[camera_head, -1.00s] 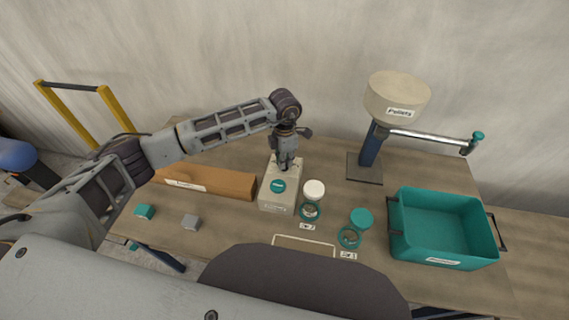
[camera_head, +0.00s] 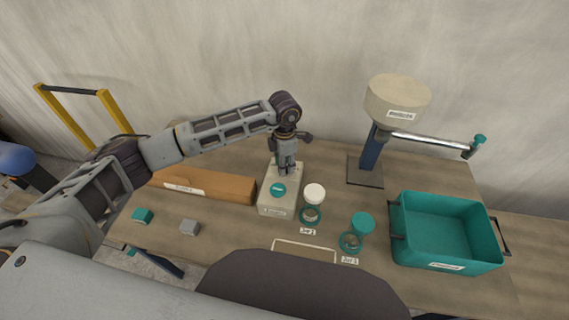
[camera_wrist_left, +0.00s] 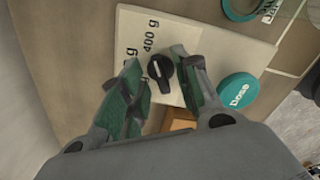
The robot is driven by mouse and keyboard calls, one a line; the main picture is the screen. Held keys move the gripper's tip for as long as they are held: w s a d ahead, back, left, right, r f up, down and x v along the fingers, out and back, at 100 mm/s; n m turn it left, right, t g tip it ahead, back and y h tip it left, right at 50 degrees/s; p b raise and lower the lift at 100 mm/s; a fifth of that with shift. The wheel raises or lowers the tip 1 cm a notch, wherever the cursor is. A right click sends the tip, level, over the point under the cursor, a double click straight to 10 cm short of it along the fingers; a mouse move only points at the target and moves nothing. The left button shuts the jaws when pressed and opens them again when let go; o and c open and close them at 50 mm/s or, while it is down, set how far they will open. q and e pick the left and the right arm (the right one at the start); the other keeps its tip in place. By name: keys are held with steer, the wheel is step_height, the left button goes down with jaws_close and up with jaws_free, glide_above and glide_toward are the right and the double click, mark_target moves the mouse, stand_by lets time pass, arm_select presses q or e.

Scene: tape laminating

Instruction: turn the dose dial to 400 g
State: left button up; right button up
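The dose dial is a small black knob (camera_wrist_left: 160,70) with a light pointer line, on the cream top of the dispenser box. In the left wrist view, a printed "400 g" (camera_wrist_left: 150,36) is beside the knob, with a second, partly hidden label next to it. A teal "Dose" button (camera_wrist_left: 238,90) is on the same top. My left gripper (camera_wrist_left: 165,80) is open, its two green-padded fingers on either side of the knob; I cannot tell whether they touch it. In the head view, my left gripper (camera_head: 287,170) points down over the dispenser box (camera_head: 276,202) and hides the dial.
A teal bin (camera_head: 445,225) is further right. A pellet hopper (camera_head: 397,100) rises behind.

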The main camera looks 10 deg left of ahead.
arm_select(q)
step_height(320, 180, up, 12)
stand_by(1.1)
steer(key=shift+s+f, duration=0.1)
stand_by(0.4)
